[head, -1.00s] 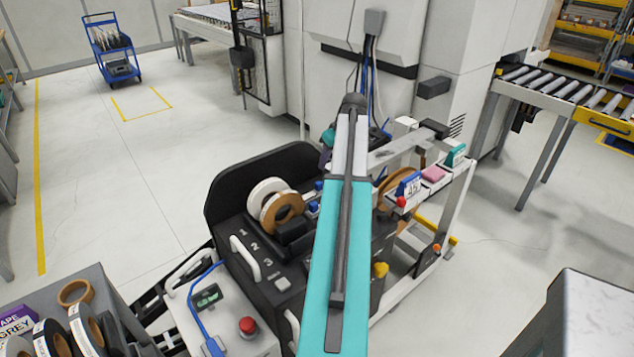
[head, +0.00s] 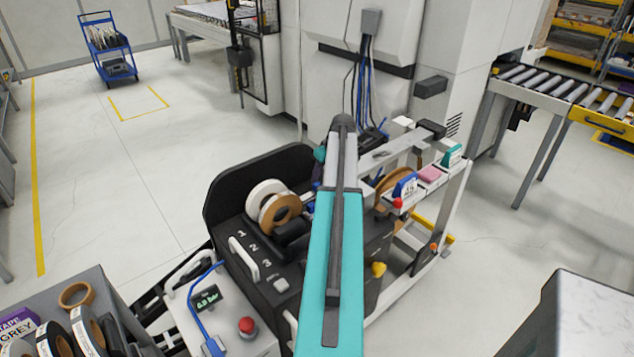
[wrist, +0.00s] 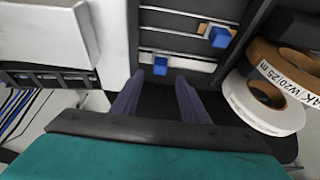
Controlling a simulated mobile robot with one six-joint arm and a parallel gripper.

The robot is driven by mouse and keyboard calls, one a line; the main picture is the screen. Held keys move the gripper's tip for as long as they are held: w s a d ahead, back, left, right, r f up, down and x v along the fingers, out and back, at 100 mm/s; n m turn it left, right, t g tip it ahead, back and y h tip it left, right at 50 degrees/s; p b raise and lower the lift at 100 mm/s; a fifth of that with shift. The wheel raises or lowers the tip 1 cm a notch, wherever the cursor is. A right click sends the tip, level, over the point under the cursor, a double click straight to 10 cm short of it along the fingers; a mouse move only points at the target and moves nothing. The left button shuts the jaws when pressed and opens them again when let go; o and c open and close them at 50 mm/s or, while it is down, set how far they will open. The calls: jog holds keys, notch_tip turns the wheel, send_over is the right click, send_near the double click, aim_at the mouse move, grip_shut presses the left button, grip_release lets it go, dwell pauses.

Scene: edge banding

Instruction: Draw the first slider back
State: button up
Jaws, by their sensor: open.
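Two blue slider knobs sit on pale horizontal rails in the wrist view: a nearer one (wrist: 160,66) just beyond my fingertips, and a farther one (wrist: 220,37) up and to the right. The frames do not show which is numbered first. My gripper (wrist: 158,88) is open, its two purple fingers apart on either side of the nearer knob's line. The knob appears between and ahead of the tips, and I cannot tell whether they touch it.
A white tape roll (wrist: 262,106) and a brown roll (wrist: 285,70) stand right of the fingers. A pale block (wrist: 45,35) is at the left. In the head view, the black housing (head: 262,235) bears numbers and a white handle (head: 243,259); a red button (head: 247,326) is in front.

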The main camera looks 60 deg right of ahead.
aim_at(317, 184)
jog(key=shift+p+x, duration=0.85)
jog(key=shift+x, duration=2.45)
grip_shut()
